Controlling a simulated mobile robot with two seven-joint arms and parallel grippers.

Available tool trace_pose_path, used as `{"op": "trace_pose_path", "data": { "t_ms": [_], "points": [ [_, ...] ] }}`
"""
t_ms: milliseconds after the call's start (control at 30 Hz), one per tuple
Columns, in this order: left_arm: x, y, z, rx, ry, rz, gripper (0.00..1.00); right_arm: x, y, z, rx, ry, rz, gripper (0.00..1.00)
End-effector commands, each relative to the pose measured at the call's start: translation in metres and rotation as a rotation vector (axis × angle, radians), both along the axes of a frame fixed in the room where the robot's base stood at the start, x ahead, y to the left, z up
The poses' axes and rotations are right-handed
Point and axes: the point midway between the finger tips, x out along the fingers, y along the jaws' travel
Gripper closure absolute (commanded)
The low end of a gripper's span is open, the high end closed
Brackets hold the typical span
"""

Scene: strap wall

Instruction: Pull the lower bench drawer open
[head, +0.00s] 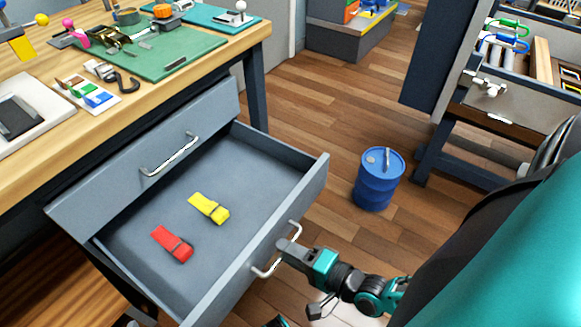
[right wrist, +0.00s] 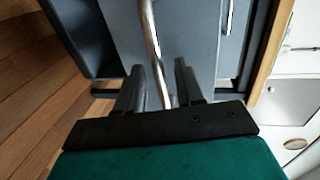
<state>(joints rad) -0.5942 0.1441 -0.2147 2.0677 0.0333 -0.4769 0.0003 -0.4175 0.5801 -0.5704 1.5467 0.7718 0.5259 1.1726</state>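The lower bench drawer (head: 241,158) is a grey drawer that stands well out from the bench in the head view. A red strap (head: 172,244) and a yellow strap (head: 209,208) lie inside it. Its silver bar handle (head: 293,230) is on the drawer front. My right gripper (head: 284,248) is at this handle. In the right wrist view, the handle (right wrist: 152,45) passes between the two fingers of the gripper (right wrist: 160,75), with narrow gaps visible beside it. The upper drawer (head: 150,160) is shut. My left gripper is not in view.
The wooden bench top (head: 35,160) holds a green mat (head: 150,52) with tools. A blue drum (head: 378,180) stands on the wooden floor right of the drawer. Another workbench (head: 510,105) is at the right. Floor between drawer and drum is clear.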

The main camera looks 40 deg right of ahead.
Motion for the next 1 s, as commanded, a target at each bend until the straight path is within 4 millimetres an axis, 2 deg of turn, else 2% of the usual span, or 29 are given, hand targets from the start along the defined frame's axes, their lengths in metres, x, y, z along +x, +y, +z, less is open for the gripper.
{"op": "trace_pose_path", "data": {
  "t_ms": [233,700,833,1000],
  "points": [
    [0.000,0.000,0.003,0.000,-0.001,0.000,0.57,-0.010,-0.003,0.003,-0.001,0.001,0.001,0.63],
    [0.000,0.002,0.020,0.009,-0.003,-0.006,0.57,-0.098,-0.035,0.022,-0.002,0.004,0.002,0.63],
    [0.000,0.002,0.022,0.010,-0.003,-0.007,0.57,-0.112,-0.040,0.025,-0.001,0.002,0.001,0.63],
    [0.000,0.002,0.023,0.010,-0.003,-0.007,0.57,-0.119,-0.043,0.026,0.000,0.001,0.001,0.63]
  ]
}}
